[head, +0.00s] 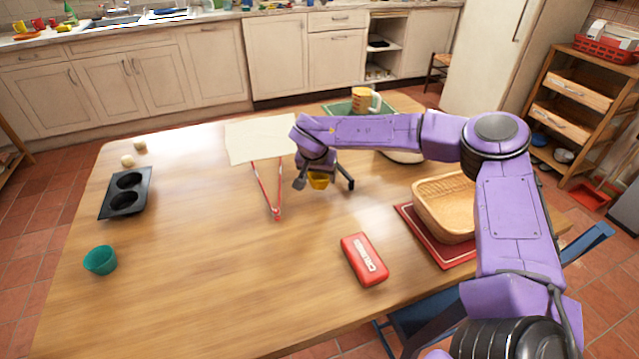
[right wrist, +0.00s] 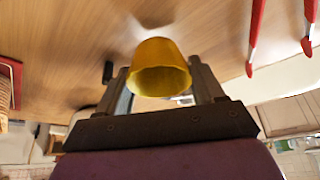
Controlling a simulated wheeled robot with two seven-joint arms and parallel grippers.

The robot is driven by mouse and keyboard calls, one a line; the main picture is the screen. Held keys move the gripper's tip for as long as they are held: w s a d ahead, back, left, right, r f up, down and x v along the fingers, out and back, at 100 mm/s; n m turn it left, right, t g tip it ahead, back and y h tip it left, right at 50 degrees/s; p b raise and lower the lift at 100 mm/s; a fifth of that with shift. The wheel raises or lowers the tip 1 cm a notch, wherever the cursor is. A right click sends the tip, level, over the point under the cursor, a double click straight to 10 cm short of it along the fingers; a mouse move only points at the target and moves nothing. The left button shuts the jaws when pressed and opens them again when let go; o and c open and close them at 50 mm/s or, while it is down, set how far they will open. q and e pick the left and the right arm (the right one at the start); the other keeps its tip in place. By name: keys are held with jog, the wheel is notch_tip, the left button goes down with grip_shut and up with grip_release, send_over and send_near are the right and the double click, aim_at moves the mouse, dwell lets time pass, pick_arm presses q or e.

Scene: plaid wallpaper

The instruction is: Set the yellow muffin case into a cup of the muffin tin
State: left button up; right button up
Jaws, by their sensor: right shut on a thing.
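The yellow muffin case (head: 318,180) is between the fingers of my right gripper (head: 325,184), above the middle of the wooden table. In the right wrist view, my right gripper (right wrist: 162,88) is shut on the yellow case (right wrist: 158,66), with its open mouth facing the camera. The dark muffin tin (head: 127,193) lies at the left of the table, far to the left of my right gripper. Its two visible cups look empty. My left gripper is not in view.
A teal muffin case (head: 101,260) stands below the tin.

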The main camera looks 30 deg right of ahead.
jog(key=s+a+r, duration=0.2)
jog(key=a+r, duration=0.1)
jog(key=r, duration=0.2)
jog(key=shift+s+a, duration=0.3)
jog(key=s+a+r, duration=0.1)
jog(key=s+a, duration=0.1)
jog(key=s+a+r, duration=0.2)
jog(key=a, duration=0.1)
jog(key=s+a+r, duration=0.1)
jog(key=s+a, duration=0.1)
jog(key=shift+a+r, duration=0.3)
jog(key=shift+r, duration=0.05)
jog(key=s+a+f+n+y, duration=0.1)
jog(key=a+f+n, duration=0.1)
jog(key=f+n, duration=0.1)
jog(key=s+a+f+n+t+y, duration=0.1)
jog(key=a+f+n, duration=0.1)
jog(key=f+n, duration=0.1)
jog(key=s+a+f+n+y, duration=0.1)
jog(key=a+f+n, duration=0.1)
jog(key=f+n, duration=0.1)
jog(key=shift+s+a+t+y, duration=0.2)
jog(key=shift+a+t+y, duration=0.05)
jog(key=shift+t+y, duration=0.05)
jog(key=shift+s+d+f, duration=0.15)
jog(key=shift+s+f, duration=0.05)
jog(key=shift+f, duration=0.1)
